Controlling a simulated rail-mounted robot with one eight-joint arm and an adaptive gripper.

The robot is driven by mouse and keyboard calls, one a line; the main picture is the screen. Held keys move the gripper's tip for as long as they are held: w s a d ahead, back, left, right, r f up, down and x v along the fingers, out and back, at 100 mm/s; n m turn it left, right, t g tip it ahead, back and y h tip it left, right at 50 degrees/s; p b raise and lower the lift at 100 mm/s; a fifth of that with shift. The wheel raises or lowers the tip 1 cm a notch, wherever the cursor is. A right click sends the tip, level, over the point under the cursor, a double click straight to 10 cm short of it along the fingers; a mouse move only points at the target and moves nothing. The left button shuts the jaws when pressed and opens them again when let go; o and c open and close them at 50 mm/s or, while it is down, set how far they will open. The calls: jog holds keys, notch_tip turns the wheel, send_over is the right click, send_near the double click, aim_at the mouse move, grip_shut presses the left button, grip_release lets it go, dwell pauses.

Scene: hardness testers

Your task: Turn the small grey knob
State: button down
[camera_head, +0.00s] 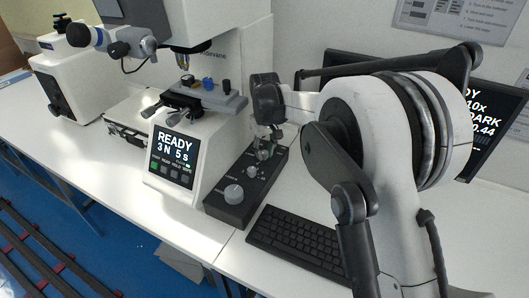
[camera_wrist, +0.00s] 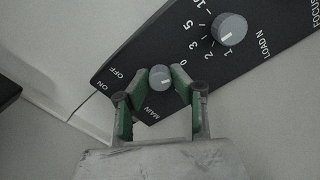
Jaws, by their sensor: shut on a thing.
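The small grey knob (camera_wrist: 160,77) sits at the end of a black control panel (camera_wrist: 130,66), beside the words MAIN, ON and OFF. It has a short pale mark on its face. My gripper (camera_wrist: 157,88) is shut on this knob, with green-padded fingers on either side of it. In the head view my gripper (camera_head: 264,150) is low over the far part of the panel (camera_head: 222,206), and its fingers hide much of the knob there.
A larger grey knob (camera_wrist: 229,29), marked LOAD N, is close beside my fingers. A big knob (camera_head: 233,193) is at the panel's near end. A keyboard (camera_head: 298,243) lies to the right. A hardness tester (camera_head: 172,160) showing READY stands left. A monitor (camera_head: 487,125) is behind my arm.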

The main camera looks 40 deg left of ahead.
aim_at(265, 152)
jog(key=c, duration=1.5)
grip_release()
notch_tip(265, 152, up, 12)
